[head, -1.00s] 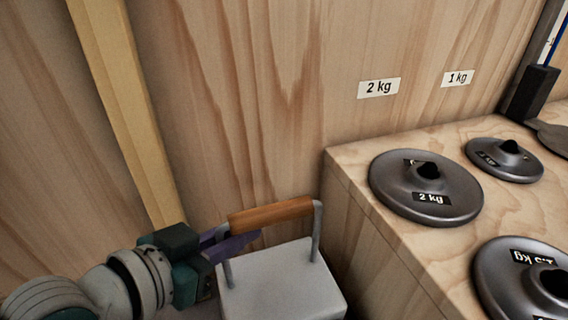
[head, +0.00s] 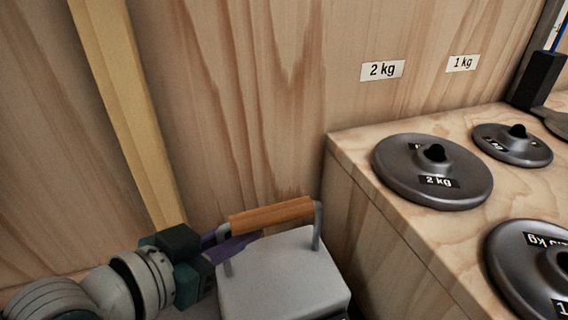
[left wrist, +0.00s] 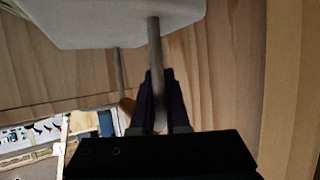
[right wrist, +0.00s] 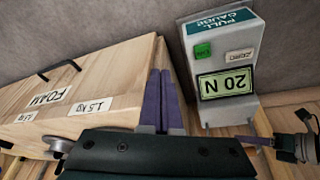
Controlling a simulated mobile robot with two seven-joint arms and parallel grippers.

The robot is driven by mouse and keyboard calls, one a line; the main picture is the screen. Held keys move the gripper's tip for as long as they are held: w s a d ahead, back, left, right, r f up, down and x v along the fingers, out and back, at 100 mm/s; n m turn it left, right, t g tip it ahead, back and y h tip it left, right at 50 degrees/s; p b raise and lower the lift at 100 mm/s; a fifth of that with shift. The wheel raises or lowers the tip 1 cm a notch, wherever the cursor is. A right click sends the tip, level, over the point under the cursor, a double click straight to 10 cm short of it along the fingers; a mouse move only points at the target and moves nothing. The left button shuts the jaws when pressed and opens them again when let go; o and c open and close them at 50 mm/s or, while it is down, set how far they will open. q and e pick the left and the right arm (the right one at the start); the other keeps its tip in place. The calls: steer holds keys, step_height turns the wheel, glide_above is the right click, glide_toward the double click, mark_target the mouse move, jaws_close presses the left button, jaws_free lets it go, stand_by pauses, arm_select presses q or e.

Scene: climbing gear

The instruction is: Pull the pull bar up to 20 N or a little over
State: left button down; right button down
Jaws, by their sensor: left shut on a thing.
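The pull gauge is a pale grey box (head: 280,270) low in the head view. Its pull bar has an orange wooden grip (head: 272,215) between two metal posts. My left gripper (head: 232,246) is at the bar's left end. In the left wrist view its purple fingers (left wrist: 158,95) are shut around a metal post of the bar.
A wooden box (head: 350,185) stands right of the gauge, with weights on top, including a 2 kg disc (head: 432,172) and a smaller disc (head: 512,145). A wooden wall is behind. A pale wooden strip (head: 125,110) leans at left.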

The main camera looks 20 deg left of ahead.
arm_select(q)
steer(key=shift+f+b, duration=0.3)
steer(key=shift+f, duration=0.05)
steer(key=c, duration=0.8)
jaws_free()
steer(key=shift+f, duration=0.1)
steer(key=shift+c, duration=0.2)
steer(key=p+v, duration=0.7)
steer(key=v, duration=0.2)
steer(key=s+d+r+g+p, duration=0.2)
steer(key=r+p, duration=1.5)
steer(key=s+d+r+g+p, duration=0.1)
steer(key=d+r+g+p, duration=0.15)
steer(key=r+p, duration=1.45)
steer(key=s+a+r+n+g+y+p, duration=0.1)
steer(key=s+a+r+g+y+p, duration=0.15)
steer(key=r+p, duration=1.2)
steer(key=s+a+r+n+g+y+p, duration=0.15)
steer(key=s+r+p, duration=0.25)
steer(key=r+p, duration=1.05)
steer(key=s+a+r+g+y+p, duration=0.1)
steer(key=s+a+r+p, duration=0.15)
steer(key=r+p, duration=1.2)
step_height(320, 180, up, 37)
steer(key=p, duration=2.9)
steer(key=shift+d+r+p, duration=0.25)
steer(key=shift+p, duration=0.15)
